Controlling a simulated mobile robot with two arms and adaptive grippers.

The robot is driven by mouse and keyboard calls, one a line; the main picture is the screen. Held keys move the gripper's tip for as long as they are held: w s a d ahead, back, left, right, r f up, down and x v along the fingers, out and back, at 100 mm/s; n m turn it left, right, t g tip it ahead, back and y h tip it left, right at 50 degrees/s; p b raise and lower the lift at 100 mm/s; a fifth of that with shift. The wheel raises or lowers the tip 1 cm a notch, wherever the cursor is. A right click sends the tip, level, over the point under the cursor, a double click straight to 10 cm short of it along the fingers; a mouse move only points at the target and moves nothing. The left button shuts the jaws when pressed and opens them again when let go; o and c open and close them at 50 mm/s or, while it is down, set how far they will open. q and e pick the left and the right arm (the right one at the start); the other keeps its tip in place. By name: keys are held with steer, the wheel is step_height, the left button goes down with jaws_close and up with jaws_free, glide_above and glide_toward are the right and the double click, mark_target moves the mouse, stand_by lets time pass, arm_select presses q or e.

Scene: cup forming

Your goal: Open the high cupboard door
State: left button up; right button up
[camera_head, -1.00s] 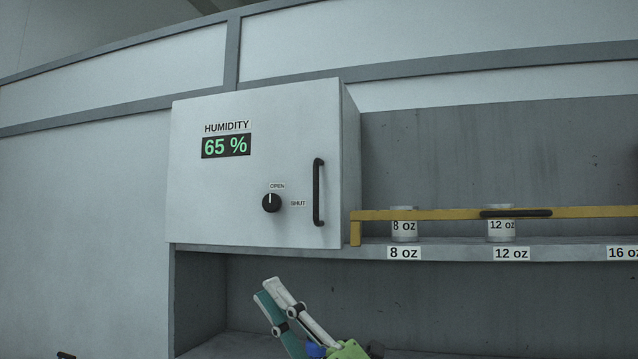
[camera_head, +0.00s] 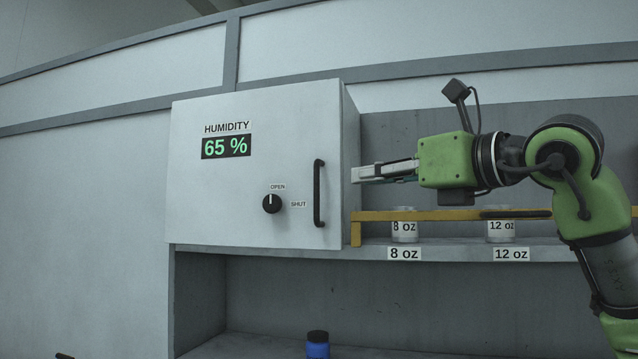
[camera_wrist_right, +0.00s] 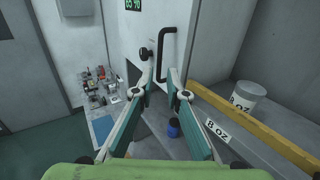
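The high cupboard (camera_head: 225,190) is a white box with a humidity readout of 65 %, and its door is closed. A black vertical handle (camera_head: 318,193) is on the door's right side. A black knob (camera_head: 271,203) left of it has its mark toward OPEN. My right gripper (camera_head: 354,175) is just right of the handle in the head view, apart from it. In the right wrist view its fingers (camera_wrist_right: 162,78) are spread with nothing between them, and the handle (camera_wrist_right: 163,58) is ahead of them. My left gripper is not in view.
A yellow bar (camera_head: 450,215) runs along the shelf right of the cupboard, in front of the 8 oz (camera_head: 404,230) and 12 oz (camera_head: 501,231) containers. A blue jar (camera_head: 317,346) with a dark lid stands on the surface below.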

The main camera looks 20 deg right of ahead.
mark_target(318, 183)
steer(key=p+x, duration=0.6)
steer(key=x, duration=0.8)
steer(key=shift+p, duration=0.3)
jaws_close()
steer(key=shift+s, duration=0.15)
